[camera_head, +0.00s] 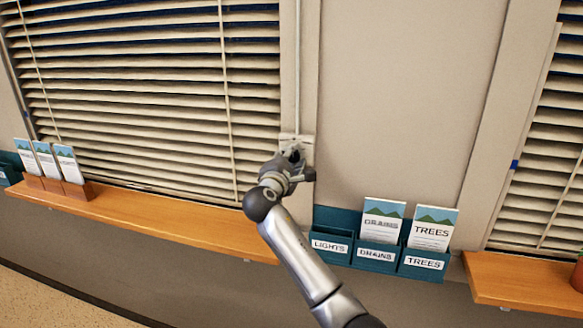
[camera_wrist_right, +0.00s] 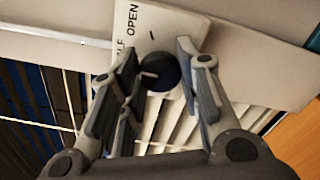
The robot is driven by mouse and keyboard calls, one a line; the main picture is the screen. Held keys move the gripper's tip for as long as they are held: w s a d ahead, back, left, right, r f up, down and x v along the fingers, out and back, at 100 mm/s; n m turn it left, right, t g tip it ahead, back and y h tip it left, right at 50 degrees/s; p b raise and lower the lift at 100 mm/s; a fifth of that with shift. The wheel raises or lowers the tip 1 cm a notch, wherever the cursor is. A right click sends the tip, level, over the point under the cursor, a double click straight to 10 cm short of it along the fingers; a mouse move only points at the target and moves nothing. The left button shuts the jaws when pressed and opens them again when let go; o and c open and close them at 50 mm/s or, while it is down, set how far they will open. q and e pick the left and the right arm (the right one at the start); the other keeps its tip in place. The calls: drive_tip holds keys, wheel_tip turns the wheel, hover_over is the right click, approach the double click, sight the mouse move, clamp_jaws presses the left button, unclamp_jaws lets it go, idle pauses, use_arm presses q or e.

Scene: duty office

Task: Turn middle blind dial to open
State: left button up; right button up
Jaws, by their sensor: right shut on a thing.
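The middle blind dial (camera_wrist_right: 160,72) is a round dark knob with a light pointer mark on its left side in the right wrist view. It sits on a white plate (camera_wrist_right: 172,25) printed with OPEN and part of another word. In the head view the plate (camera_head: 287,138) is on the wall post at the right edge of the blind (camera_head: 150,105), whose slats are tilted with dark gaps between them. My right gripper (camera_head: 294,158) is shut on the dial, with its fingers (camera_wrist_right: 155,75) on either side. The gripper hides the dial in the head view. My left gripper is out of view.
An orange ledge (camera_head: 150,218) runs below the blind with several upright cards (camera_head: 67,165). A teal brochure rack (camera_head: 350,262) hangs right of my right arm. Another blind (camera_head: 548,150) and ledge (camera_head: 525,287) are at the far right. The wall panel (camera_head: 410,90) between the blinds is bare.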

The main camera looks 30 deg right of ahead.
drive_tip(key=m+b, duration=0.2)
drive_tip(key=m, duration=0.1)
drive_tip(key=m+b, duration=0.3)
drive_tip(key=shift+f+m, duration=0.2)
drive_tip(key=shift+m, duration=0.1)
drive_tip(key=shift+r+m+b, duration=0.1)
drive_tip(key=shift+m+b, duration=1.65)
drive_tip(key=shift+m, duration=0.45)
drive_tip(key=o, duration=1.1)
drive_tip(key=shift+c, duration=0.2)
drive_tip(key=shift+r, duration=0.1)
drive_tip(key=shift+s, duration=0.1)
drive_tip(key=v, duration=1.2)
